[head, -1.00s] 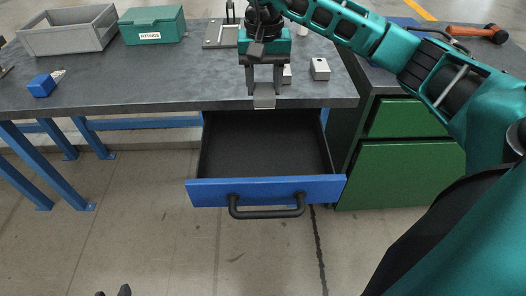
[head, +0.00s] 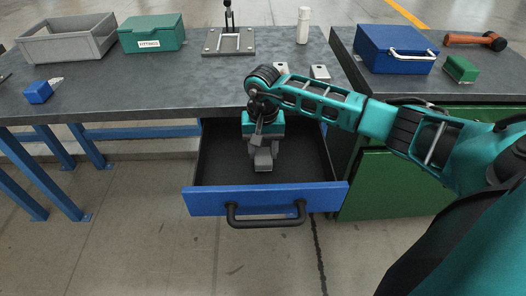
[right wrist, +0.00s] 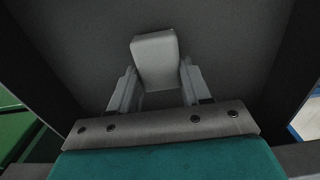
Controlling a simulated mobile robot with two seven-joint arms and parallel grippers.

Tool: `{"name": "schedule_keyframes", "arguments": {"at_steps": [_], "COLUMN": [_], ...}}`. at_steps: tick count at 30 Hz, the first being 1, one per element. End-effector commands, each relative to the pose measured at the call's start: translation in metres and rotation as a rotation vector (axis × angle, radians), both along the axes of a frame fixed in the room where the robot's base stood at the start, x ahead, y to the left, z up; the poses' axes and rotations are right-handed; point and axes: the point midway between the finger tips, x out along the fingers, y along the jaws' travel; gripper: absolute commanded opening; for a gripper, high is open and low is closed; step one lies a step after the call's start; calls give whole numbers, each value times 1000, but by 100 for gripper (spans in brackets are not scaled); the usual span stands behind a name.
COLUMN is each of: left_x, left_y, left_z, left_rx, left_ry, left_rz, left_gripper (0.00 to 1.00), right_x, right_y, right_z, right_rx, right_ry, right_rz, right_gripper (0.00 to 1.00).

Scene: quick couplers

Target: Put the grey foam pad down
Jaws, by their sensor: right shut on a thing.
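The grey foam pad (head: 263,163) is a small light grey block in the head view, inside the open blue drawer (head: 265,201). My right gripper (head: 262,151) reaches down into the drawer and is shut on the pad. In the right wrist view the pad (right wrist: 155,58) stands out beyond the fingers of my right gripper (right wrist: 156,88), over the dark drawer floor. I cannot tell whether the pad touches that floor. My left gripper is not in view.
The grey bench top (head: 150,88) lies above and behind the drawer. The drawer floor around the pad looks empty.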

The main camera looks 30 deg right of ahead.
Motion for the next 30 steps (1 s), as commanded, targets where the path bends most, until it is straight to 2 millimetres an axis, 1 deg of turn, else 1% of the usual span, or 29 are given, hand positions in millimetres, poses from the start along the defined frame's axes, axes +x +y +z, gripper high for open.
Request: {"name": "schedule_keyframes", "arguments": {"at_steps": [1, 2, 8, 12, 13, 21, 27, 30], "left_x": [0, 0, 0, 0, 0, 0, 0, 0], "left_y": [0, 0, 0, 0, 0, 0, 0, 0], "left_z": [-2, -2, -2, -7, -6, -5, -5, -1], "left_rx": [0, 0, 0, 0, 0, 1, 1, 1], "left_ry": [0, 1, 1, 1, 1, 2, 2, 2], "left_rz": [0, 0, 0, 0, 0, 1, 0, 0], "left_gripper": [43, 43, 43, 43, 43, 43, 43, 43], "right_x": [0, 0, 0, 0, 0, 0, 0, 0], "right_y": [1, 1, 0, 0, 0, 0, 0, 0], "right_z": [-6, -7, -7, -11, -11, -9, -9, -6], "right_rx": [1, 1, 0, -1, -1, 0, 0, 1], "right_ry": [1, 1, 0, -1, -1, 0, 0, -1], "right_rz": [1, 1, 1, 1, 1, 1, 1, 1], "right_gripper": [11, 11, 11, 11, 49, 73, 73, 73]}}
